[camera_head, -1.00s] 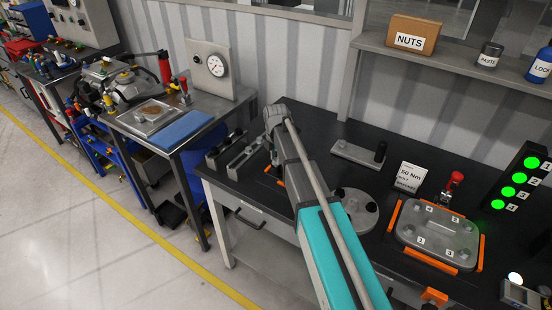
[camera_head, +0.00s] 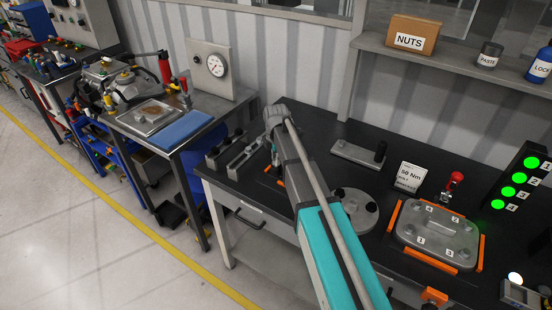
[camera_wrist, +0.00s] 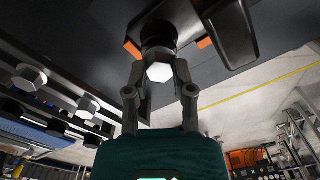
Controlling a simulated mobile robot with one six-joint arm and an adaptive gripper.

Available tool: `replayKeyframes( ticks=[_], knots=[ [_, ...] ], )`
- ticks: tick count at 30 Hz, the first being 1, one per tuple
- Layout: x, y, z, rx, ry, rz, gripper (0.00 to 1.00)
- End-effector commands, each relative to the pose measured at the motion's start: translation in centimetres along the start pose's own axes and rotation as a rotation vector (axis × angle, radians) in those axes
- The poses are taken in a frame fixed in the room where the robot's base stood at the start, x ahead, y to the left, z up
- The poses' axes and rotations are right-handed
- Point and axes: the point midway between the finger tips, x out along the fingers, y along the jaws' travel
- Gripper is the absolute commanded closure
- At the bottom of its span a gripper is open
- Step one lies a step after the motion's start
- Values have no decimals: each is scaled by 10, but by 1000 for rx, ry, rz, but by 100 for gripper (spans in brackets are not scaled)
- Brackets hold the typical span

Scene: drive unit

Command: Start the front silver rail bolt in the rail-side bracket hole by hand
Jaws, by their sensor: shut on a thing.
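In the wrist view, my gripper (camera_wrist: 159,68) is shut on a silver hex-head bolt (camera_wrist: 159,74), with one finger on each side of the head. A dark round part (camera_wrist: 159,36) lies directly beyond the head. The bolt's shank and any hole under it are hidden, so I cannot tell whether the bolt sits in a hole. In the head view, my gripper (camera_head: 275,156) points down at the left end of the dark bench, just above an orange-edged spot (camera_head: 271,183). My arm hides much of this spot.
Other bolts with silver heads (camera_wrist: 29,77) stand in a rack at the left of the wrist view. In the head view, a grey block (camera_head: 246,156) stands close left of my gripper. A round plate (camera_head: 354,210) and an orange-edged fixture (camera_head: 438,237) lie to the right.

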Motion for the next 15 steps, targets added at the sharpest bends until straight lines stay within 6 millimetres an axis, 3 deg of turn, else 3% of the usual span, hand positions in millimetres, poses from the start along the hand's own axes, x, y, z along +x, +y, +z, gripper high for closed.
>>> replayKeyframes(
  ticks=[15],
  knots=[
    [0, 0, 0, 400, 0, 1, 100]
  ],
)
